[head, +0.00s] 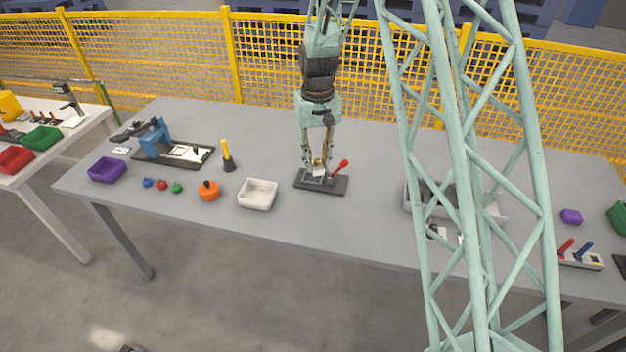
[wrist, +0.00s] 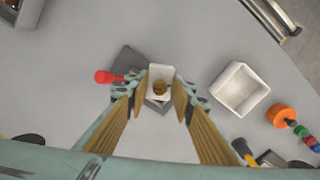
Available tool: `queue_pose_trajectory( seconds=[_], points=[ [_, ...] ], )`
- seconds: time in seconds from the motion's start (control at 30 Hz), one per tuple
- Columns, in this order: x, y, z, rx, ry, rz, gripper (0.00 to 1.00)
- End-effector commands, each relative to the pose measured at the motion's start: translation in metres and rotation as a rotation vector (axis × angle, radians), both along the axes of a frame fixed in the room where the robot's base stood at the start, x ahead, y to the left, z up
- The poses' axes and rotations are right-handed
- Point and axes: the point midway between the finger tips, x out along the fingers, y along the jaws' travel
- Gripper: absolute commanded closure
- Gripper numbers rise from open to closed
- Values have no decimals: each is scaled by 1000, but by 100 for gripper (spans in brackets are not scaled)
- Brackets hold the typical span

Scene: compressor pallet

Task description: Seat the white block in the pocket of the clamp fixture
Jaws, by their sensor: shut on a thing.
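The clamp fixture (head: 339,187) is a dark flat base with a red-handled lever, near the middle of the table in the head view. Its dark base (wrist: 127,60) and red handle (wrist: 105,77) also show in the wrist view. My gripper (head: 319,166) points down over the fixture, and its two fingers (wrist: 163,95) are shut on the white block (wrist: 160,70). A small brown round part shows on the block's top. The block is over the fixture, turned relative to the base. The pocket is hidden beneath it, so I cannot tell whether the block is inside.
A white tray (head: 257,205) stands left of the fixture, with an orange knob (head: 208,190) beyond it. A yellow-handled tool (head: 227,156), a blue clamp device (head: 155,138) and a purple tray (head: 107,170) are farther left. Bare table lies right of the fixture.

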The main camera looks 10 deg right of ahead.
Motion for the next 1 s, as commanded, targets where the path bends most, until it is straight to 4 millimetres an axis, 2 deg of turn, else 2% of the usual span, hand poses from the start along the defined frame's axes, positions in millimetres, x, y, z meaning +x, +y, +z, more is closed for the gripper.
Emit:
queue_pose_trajectory(
  seconds=[0.37, 1.0],
  points=[
    [12, 0, 1, 0, -2, 178, 89],
    [46, 0, 6, -1, -1, 783, 89]
  ],
)
